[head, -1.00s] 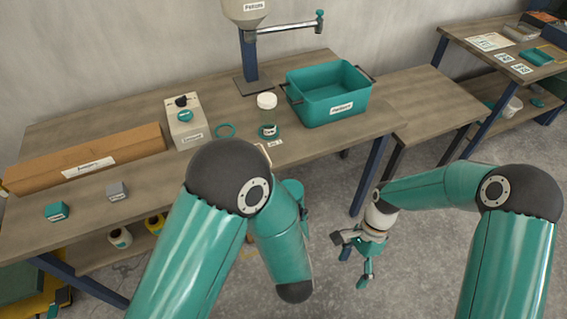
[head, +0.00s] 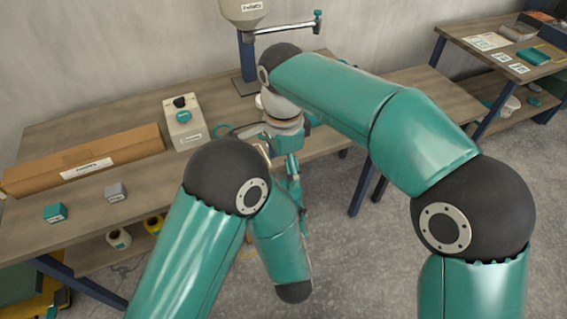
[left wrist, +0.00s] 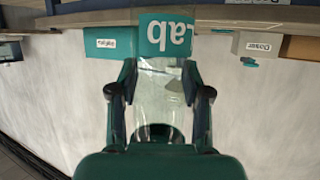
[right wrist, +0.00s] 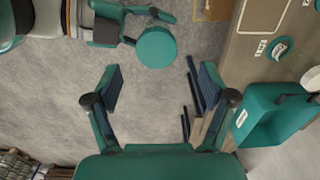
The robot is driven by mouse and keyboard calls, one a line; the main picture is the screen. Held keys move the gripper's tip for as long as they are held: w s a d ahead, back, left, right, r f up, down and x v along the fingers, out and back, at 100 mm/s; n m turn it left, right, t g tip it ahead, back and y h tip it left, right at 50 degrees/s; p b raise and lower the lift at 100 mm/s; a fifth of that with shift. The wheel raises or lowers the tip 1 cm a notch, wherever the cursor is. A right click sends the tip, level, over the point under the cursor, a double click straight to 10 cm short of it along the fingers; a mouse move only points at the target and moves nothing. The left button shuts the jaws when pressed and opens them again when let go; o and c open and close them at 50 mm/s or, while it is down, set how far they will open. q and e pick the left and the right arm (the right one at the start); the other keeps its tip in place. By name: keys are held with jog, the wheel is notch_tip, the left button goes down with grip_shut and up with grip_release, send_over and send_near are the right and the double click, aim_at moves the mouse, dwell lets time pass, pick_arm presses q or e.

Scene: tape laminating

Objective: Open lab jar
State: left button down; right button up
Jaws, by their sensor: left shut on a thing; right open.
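My left gripper (left wrist: 160,66) is shut on the lab jar (left wrist: 158,98), a clear jar with a teal "Lab" label that appears upside down in the left wrist view. In the right wrist view the jar's round teal lid (right wrist: 157,48) faces the camera, beside the left gripper's fingers (right wrist: 115,18). My right gripper (right wrist: 152,70) is open and empty, with the lid in line with the gap between its fingers; the distance is hard to judge. In the head view the right gripper (head: 290,165) points down in front of the bench edge. The left gripper and jar are mostly hidden there.
The wooden bench (head: 120,205) holds a long cardboard box (head: 85,165), a dispenser (head: 182,125) and small blocks. A teal container (right wrist: 270,115) stands near the right gripper in its wrist view. Open floor (head: 350,260) lies in front.

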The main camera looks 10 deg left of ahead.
jog(key=shift+f, duration=3.9)
